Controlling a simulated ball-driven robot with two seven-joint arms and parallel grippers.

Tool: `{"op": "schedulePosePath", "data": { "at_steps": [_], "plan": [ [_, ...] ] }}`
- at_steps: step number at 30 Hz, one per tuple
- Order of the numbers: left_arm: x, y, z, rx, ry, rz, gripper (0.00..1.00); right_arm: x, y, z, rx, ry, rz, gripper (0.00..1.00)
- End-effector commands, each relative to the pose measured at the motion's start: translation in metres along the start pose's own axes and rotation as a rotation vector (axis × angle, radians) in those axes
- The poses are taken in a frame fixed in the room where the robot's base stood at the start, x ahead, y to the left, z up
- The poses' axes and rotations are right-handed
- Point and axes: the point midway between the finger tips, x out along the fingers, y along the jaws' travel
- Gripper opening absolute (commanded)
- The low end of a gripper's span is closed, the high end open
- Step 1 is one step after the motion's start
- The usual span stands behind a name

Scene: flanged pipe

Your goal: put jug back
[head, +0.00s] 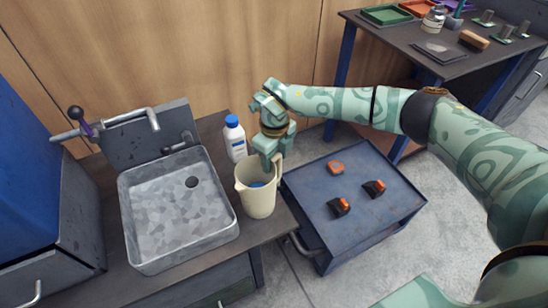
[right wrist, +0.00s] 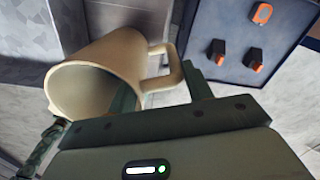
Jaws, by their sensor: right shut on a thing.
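A cream jug (head: 257,195) stands upright at the right edge of the sink counter, between the metal sink and the blue cart. Exactly which part is gripped is partly hidden. My left gripper is not in view.
A white bottle with a blue cap (head: 235,140) stands just behind the jug. The sink (head: 178,205) is to the left. A blue cart (head: 365,225) with several orange-marked items is to the right. A dark workbench (head: 440,60) stands at the back right.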

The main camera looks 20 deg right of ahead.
Motion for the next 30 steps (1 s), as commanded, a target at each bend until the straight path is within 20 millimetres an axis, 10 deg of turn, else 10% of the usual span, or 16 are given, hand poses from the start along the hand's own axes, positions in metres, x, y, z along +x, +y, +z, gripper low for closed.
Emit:
{"op": "schedulePosePath", "data": {
  "at_steps": [5, 6, 8, 19, 30],
  "plan": [
    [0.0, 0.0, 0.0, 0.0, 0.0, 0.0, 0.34, 0.001, 0.0, 0.001, 0.0, -0.002, 0.0, 0.0],
    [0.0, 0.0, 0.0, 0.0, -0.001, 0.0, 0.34, 0.002, 0.0, 0.0, 0.0, -0.001, 0.0, 0.53],
    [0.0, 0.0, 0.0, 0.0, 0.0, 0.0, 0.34, 0.002, 0.0, 0.0, 0.0, -0.001, 0.0, 0.7],
    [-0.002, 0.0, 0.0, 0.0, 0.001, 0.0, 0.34, -0.005, 0.0, 0.0, 0.0, -0.002, -0.001, 0.72],
    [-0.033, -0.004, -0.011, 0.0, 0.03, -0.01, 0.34, -0.089, 0.0, 0.001, 0.0, -0.007, -0.003, 0.72]
  ]
}}
